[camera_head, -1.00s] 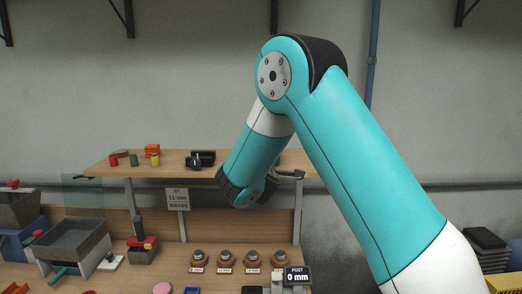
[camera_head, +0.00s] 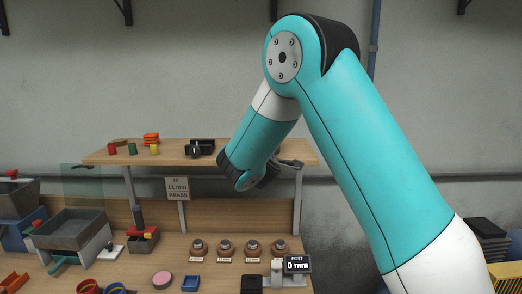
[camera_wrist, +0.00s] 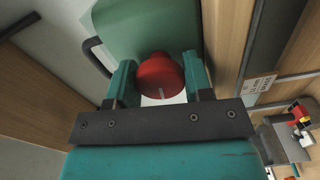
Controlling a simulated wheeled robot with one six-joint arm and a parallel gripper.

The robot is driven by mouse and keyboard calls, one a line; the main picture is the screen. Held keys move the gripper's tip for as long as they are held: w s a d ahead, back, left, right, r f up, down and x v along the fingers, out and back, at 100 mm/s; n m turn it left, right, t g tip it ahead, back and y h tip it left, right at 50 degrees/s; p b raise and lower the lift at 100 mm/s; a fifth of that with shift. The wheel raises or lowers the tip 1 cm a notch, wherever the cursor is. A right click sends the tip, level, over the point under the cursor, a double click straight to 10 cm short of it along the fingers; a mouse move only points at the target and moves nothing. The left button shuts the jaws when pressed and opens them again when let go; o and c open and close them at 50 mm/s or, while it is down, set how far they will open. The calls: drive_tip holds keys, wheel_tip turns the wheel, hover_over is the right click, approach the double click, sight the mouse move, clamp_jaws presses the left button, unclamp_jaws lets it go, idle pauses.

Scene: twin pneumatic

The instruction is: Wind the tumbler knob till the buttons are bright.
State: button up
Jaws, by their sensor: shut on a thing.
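In the wrist view, a red round knob (camera_wrist: 156,72) with a short pale mark on its face sits in front of a green housing (camera_wrist: 150,28). My gripper (camera_wrist: 160,82) has one finger on each side of the knob and is shut on it. A dark bent handle (camera_wrist: 95,56) shows at the left of the housing.
A shelf (camera_head: 230,158) with small coloured parts stands behind the bench.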

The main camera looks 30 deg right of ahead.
drive_tip(key=m+b, duration=0.1)
drive_tip(key=b, duration=0.1)
drive_tip(key=m+b, duration=0.2)
drive_tip(key=b, duration=0.1)
drive_tip(key=shift+f, duration=0.4)
drive_tip(key=m+b, duration=0.4)
drive_tip(key=b, duration=0.2)
drive_tip(key=m+b, duration=0.6)
drive_tip(key=b, duration=0.4)
drive_tip(key=m+b, duration=0.6)
drive_tip(key=b, duration=0.1)
drive_tip(key=shift+m+b, duration=0.35)
drive_tip(key=shift+m, duration=0.05)
drive_tip(key=m+b, duration=0.3)
drive_tip(key=shift+r, duration=0.15)
drive_tip(key=shift+r+m+b, duration=0.15)
drive_tip(key=shift+m+b, duration=0.75)
drive_tip(key=shift+m, duration=0.3)
drive_tip(key=shift+r, duration=0.1)
